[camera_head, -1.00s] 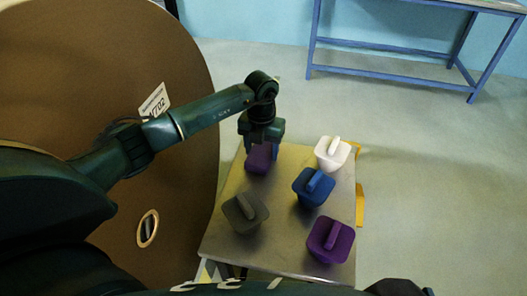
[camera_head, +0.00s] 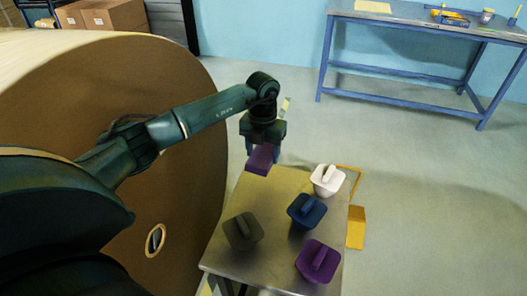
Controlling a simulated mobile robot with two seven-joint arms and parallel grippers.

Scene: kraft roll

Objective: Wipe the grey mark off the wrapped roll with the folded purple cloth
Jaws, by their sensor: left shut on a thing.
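The wrapped roll (camera_head: 190,182) is very large and brown and fills the left of the head view, lying on its side with its flat end towards the table. I cannot make out the grey mark on it. My left gripper (camera_head: 262,150) is shut on a purple cloth (camera_head: 261,159), above the far left corner of the small table and right of the roll, apart from it. Another purple piece (camera_head: 318,261) with a raised grip lies on the table's near right. My right gripper is not in view.
The small metal table (camera_head: 265,190) also carries a white (camera_head: 328,180), a blue (camera_head: 307,211) and a dark grey (camera_head: 243,231) piece. A yellow part (camera_head: 356,228) is at its right side. A blue workbench (camera_head: 420,30) stands at the back. Open floor lies to the right.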

